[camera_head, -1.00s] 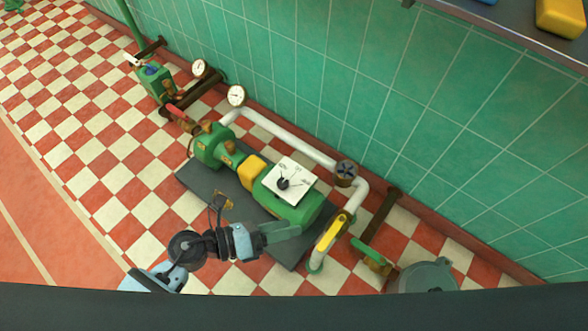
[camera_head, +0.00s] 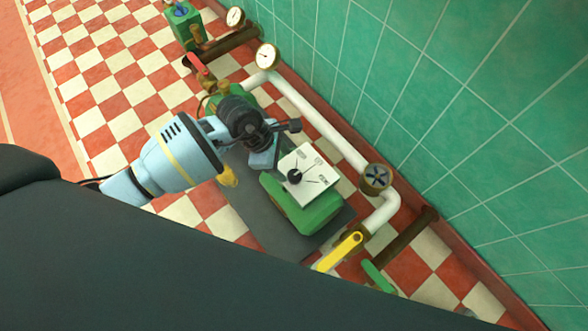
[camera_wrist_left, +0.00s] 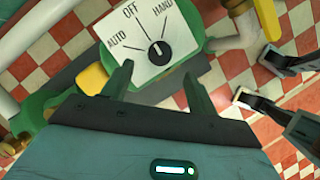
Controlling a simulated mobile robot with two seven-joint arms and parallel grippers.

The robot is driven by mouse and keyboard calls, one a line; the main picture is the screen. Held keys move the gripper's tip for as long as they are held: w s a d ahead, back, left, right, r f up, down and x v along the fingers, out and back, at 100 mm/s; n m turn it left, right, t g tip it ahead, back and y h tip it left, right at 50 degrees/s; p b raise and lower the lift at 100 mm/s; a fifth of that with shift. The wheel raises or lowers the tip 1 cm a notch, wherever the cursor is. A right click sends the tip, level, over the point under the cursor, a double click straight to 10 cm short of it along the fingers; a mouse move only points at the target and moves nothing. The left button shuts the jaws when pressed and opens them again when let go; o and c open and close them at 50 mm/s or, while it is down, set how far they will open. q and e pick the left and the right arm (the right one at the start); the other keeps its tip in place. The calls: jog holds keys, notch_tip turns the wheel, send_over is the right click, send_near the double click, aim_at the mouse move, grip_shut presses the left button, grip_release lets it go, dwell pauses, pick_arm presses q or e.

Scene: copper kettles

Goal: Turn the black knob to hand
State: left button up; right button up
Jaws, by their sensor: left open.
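The black knob (camera_head: 294,176) sits on a white square plate (camera_head: 316,171) on the green pump housing (camera_head: 300,211). In the left wrist view the knob (camera_wrist_left: 159,50) is in front of my fingers, and the plate reads AUTO, OFF and HAND from left to right. The knob's small white mark points roughly upward there; its exact setting is hard to tell. My left gripper (camera_head: 272,153) is just left of the plate in the head view. In the left wrist view its two fingers (camera_wrist_left: 156,76) are apart, with nothing between them.
A yellow lever (camera_head: 340,251) and a green handle (camera_head: 378,276) stand at the front right. The green tiled wall (camera_head: 450,110) closes off the back.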

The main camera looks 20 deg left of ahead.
aim_at(294, 175)
pick_arm(q)
jog(key=b+x, duration=0.2)
jog(key=x, duration=0.3)
jog(key=shift+f, duration=0.25)
jog(key=shift+d+f+b, duration=0.3)
jog(key=shift+f, duration=0.35)
jog(key=c, duration=0.7)
jog(key=shift+c, duration=1.5)
